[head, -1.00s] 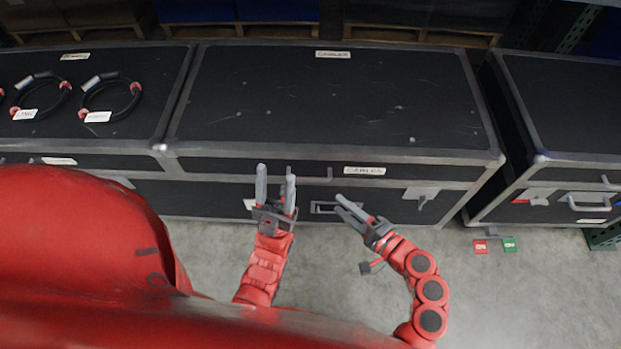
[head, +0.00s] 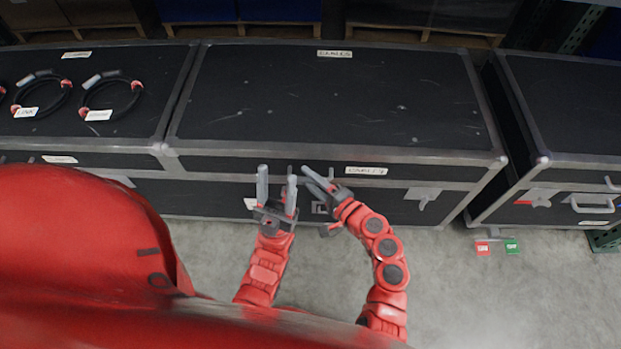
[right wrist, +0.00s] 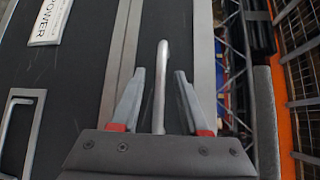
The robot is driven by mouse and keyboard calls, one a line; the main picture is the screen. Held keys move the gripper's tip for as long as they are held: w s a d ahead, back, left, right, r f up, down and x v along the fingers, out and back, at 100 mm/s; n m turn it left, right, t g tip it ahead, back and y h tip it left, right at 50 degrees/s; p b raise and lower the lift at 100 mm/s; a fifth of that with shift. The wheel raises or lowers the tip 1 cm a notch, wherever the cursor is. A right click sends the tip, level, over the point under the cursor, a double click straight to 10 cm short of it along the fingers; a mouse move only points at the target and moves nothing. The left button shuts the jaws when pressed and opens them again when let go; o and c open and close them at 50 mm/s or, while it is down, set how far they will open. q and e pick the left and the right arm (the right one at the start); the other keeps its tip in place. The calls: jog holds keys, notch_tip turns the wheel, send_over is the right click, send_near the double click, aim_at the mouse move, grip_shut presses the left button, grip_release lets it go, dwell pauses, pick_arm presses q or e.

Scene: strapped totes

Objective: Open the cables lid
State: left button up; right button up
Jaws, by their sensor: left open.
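The cables case is the black, metal-edged trunk in the middle of the head view, its lid (head: 330,95) down flat. A white cables label (head: 366,170) is on the lid's front. My right gripper (head: 312,176) is at the lid's front handle. In the right wrist view its fingers (right wrist: 158,100) are apart, with the silver handle bar (right wrist: 160,75) between them; a gap shows on each side. My left gripper (head: 277,182) is open and empty, fingers up, in front of the lid's front edge, just left of the right one. The handle is partly hidden in the head view.
A latch (head: 423,195) sits at the case's front right. Black cable coils (head: 110,97) lie on the left case (head: 165,75). Another case (head: 575,105) stands right, across a narrow gap. A red tag (head: 483,248) and a green tag (head: 512,247) are on the floor.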

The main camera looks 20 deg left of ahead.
grip_shut()
dwell(1.3)
